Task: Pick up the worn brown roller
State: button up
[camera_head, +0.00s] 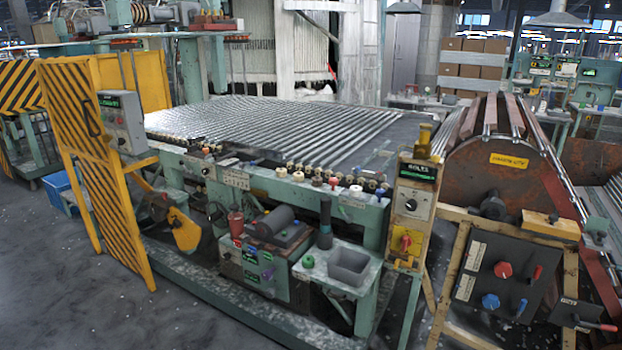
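A row of small rollers or knobs (333,182) runs along the front edge of the glass-tube conveyor (372,160). Most look dark or brownish, with a few red, white and blue ones among them. They are too small to tell which is worn. I cannot tell for sure which of these is the worn brown roller. My gripper is not in view.
A grey bin (350,266) and an upright dark cylinder (325,228) stand right of the box. A yellow control post (411,215) and a large rusty drum (500,180) stand further right. A yellow striped guard (90,150) is at left. Floor at lower left (60,300) is clear.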

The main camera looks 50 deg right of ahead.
aim_at(316, 183)
jog(key=z, duration=0.05)
jog(key=i, duration=1.15)
jog(key=u, duration=0.35)
